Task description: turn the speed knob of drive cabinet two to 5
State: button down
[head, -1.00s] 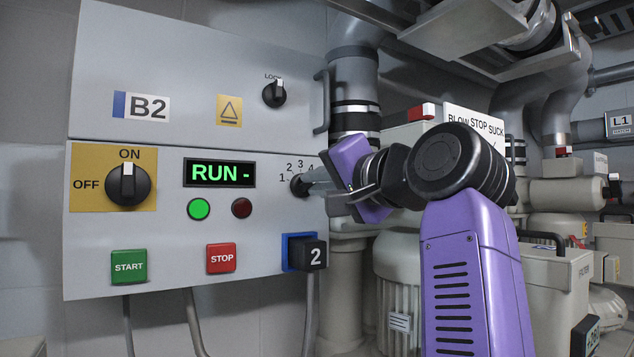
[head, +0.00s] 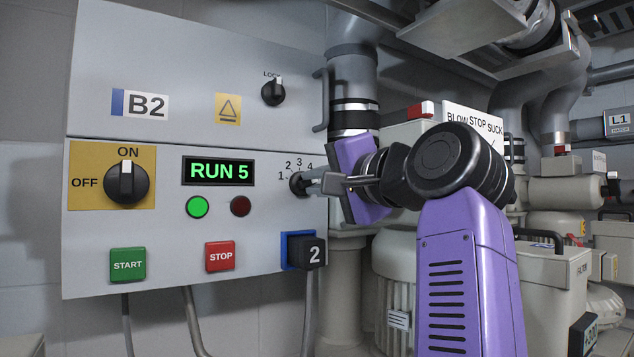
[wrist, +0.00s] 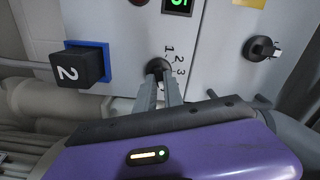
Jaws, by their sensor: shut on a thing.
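The drive cabinet (head: 85,250) is grey and marked B2, with a black block (head: 314,254) numbered 2 at its lower right. Its speed knob (head: 297,184) is small and black, partly hidden by my fingers, with scale numbers 1 to 4 visible above it. The green display (head: 219,171) reads RUN 5. My gripper (head: 312,184) is shut on the speed knob, coming from the right. In the wrist view the fingers (wrist: 161,84) grip the knob (wrist: 158,67) from below in the picture.
An ON/OFF switch (head: 127,184) points to ON. A lit green lamp (head: 199,207), a dark red lamp (head: 240,206), and START (head: 128,265) and STOP (head: 220,256) buttons share the panel. A LOCK knob (head: 273,92) and a pipe (head: 353,80) are close to my arm.

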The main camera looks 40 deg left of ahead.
jog(key=c, duration=1.5)
grip_release()
jog(key=shift+o, duration=0.2)
jog(key=b+v, duration=0.3)
jog(key=v, duration=0.5)
